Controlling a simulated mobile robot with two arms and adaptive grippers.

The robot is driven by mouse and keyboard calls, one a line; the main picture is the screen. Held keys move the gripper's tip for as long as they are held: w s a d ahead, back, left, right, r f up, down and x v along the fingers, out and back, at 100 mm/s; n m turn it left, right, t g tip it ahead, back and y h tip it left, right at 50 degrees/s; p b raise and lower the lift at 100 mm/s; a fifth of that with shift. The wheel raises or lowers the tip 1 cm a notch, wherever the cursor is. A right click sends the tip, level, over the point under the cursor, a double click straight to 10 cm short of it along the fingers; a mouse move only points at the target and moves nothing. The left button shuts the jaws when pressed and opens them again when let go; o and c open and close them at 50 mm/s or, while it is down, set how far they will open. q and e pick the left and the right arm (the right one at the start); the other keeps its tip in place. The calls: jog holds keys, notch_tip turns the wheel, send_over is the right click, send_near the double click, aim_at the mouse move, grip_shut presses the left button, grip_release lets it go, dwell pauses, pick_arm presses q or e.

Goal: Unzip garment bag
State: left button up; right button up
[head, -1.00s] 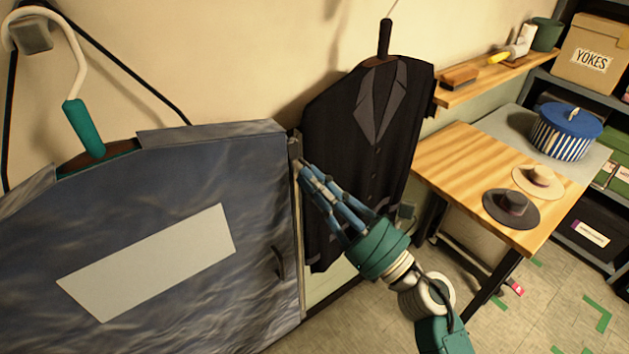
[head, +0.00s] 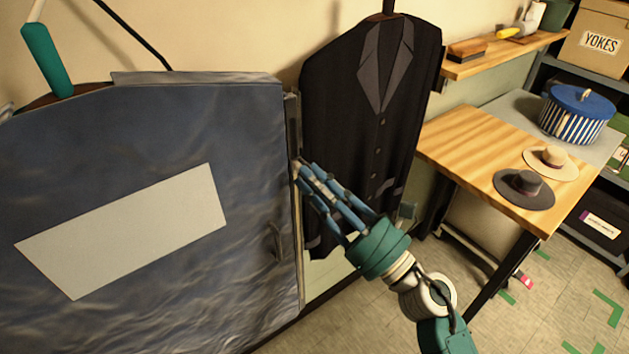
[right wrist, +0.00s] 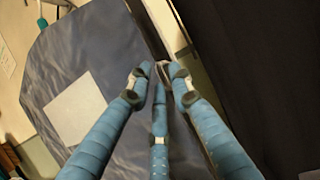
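The grey-blue garment bag (head: 130,210) hangs at the left in the head view, with a blank pale label (head: 125,230) on its front. It also fills the left of the right wrist view (right wrist: 95,60). My right gripper (head: 300,170) is at the bag's right side edge, where a narrow zip strip (head: 293,120) runs down. In the right wrist view its fingers (right wrist: 156,75) are close together around a small greyish piece, seemingly the zip pull, mostly hidden by the fingertips. How far the seam is parted is unclear. My left gripper is out of view.
A dark suit jacket (head: 355,130) hangs just right of the bag, close behind my right gripper. A wooden table (head: 470,150) with two hats stands further right, below a wall shelf (head: 500,55). A dark handle (head: 279,243) sits low on the bag.

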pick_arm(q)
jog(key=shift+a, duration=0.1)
pick_arm(e)
jog(key=shift+o, duration=0.3)
jog(key=v, duration=1.2)
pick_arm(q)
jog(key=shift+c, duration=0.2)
